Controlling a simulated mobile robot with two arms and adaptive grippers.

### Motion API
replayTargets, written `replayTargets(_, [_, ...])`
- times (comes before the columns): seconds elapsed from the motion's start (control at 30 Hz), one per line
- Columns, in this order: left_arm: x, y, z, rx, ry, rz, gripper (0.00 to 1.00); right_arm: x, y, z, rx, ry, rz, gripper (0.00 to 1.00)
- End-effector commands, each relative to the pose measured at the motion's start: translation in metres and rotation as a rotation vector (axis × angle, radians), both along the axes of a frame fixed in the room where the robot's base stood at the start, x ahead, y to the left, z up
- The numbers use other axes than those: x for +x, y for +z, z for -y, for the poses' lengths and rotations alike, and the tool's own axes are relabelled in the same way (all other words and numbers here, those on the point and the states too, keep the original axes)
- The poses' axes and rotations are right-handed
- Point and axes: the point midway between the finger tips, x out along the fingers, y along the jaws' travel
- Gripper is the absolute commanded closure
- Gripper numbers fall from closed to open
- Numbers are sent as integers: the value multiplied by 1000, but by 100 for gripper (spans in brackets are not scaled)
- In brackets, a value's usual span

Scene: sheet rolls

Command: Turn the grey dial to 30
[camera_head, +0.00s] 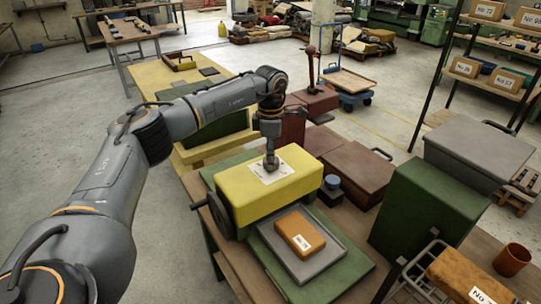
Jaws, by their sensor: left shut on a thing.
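A yellow box (244,203) stands on the workbench, with a white marked plate (284,176) on its top. The grey dial is at the middle of this plate, largely hidden under my gripper. My left gripper (270,161) points straight down at the plate and is shut on the grey dial. The plate's marks are too small to read, so I cannot tell the dial's setting. My right gripper is not in view.
A dark handwheel (220,214) is on the box's left side. A grey tray (325,262) with an orange-brown labelled block (300,232) lies in front. A green box (425,211), a dark red box (356,172) and a blue-topped knob (332,182) stand to the right.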

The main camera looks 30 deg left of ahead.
Motion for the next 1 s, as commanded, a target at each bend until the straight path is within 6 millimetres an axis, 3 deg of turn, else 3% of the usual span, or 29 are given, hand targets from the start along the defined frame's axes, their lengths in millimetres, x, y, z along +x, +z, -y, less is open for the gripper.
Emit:
replayTargets(0.3, [1, 1, 0, -1, -112, 4, 87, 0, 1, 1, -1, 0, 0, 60])
replayTargets(0.83, [1, 1, 0, -1, -131, 4, 87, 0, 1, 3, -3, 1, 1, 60])
replayTargets(0.87, [1, 1, 0, -1, -131, 4, 50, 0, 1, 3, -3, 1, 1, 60])
replayTargets(0.93, [1, 1, 0, -1, -131, 4, 36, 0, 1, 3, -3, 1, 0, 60])
replayTargets(1.0, [1, 1, 0, -1, -131, 3, 33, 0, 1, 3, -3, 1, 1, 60])
